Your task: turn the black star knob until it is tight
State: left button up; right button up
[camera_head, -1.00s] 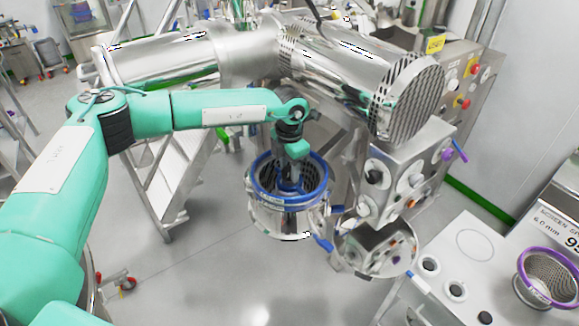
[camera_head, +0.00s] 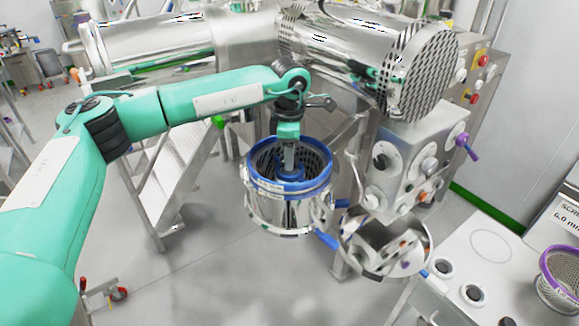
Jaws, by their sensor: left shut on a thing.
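My left gripper (camera_head: 289,163) reaches straight down into a steel vessel with a blue rim (camera_head: 262,153) and a perforated basket inside. Its grey fingers are shut at the centre, just above a blue hub-like part (camera_head: 290,186). The black star knob does not show clearly; the fingers are shut on it at the top of this hub and hide it. My right gripper is not in view.
A steel machine with a perforated end drum (camera_head: 422,75) stands above and behind. A control box (camera_head: 405,170) with knobs is to the right of the vessel. A steel bowl (camera_head: 365,255) hangs lower right. A purple-rimmed sieve (camera_head: 560,270) sits on the right counter. Steps (camera_head: 160,195) stand left.

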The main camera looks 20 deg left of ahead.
pick_arm(q)
jog(key=m+b, duration=0.3)
jog(key=shift+f, duration=0.25)
jog(key=m+b, duration=0.2)
jog(key=shift+m, duration=0.3)
jog(key=m+b, duration=0.1)
jog(key=m, duration=0.1)
jog(key=shift+r+m+b, duration=0.1)
jog(key=shift+m+b, duration=0.25)
jog(key=shift+m, duration=0.05)
jog(key=m+b, duration=0.1)
jog(key=m, duration=0.1)
jog(key=shift+m, duration=0.4)
jog(key=m+b, duration=0.1)
jog(key=m, duration=0.2)
jog(key=shift+r, duration=0.1)
jog(key=m+b, duration=0.1)
jog(key=m, duration=0.6)
jog(key=shift+m, duration=2)
